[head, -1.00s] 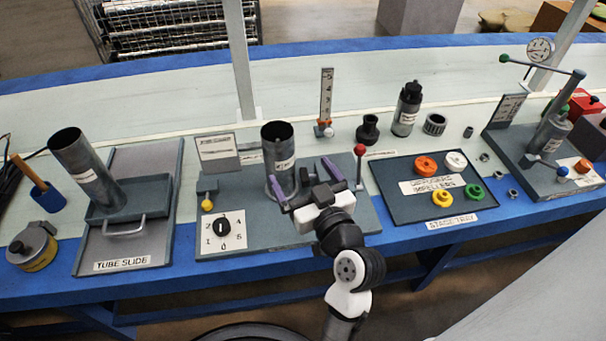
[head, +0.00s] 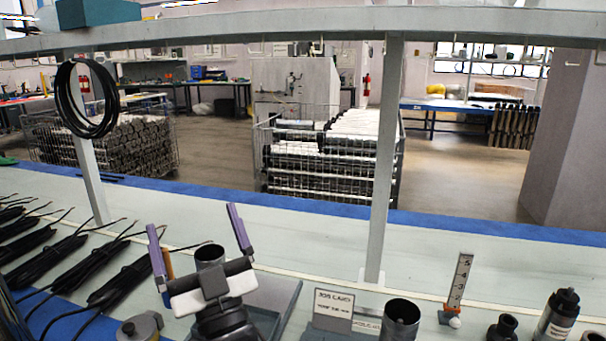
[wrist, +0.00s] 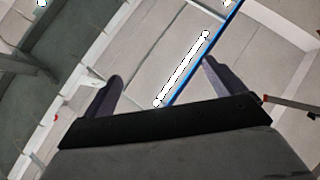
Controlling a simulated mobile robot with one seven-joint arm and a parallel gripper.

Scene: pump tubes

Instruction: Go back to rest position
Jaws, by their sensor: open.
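My gripper (head: 197,240) is raised in the lower left of the head view, its purple fingers spread wide and pointing up, with nothing between them. In the wrist view my gripper (wrist: 158,88) is also open and empty, facing the ceiling and a white light strip (wrist: 183,68). A grey tube (head: 210,254) shows just behind the gripper in the head view; its lower part is hidden by my arm.
The bench (head: 330,240) carries a second tube (head: 400,315), a job card (head: 333,308), an upright scale (head: 459,285), a black cylinder (head: 557,315) and black cable bundles (head: 50,260). A post (head: 386,160) and overhead beam stand behind. Wire crates (head: 330,160) are beyond.

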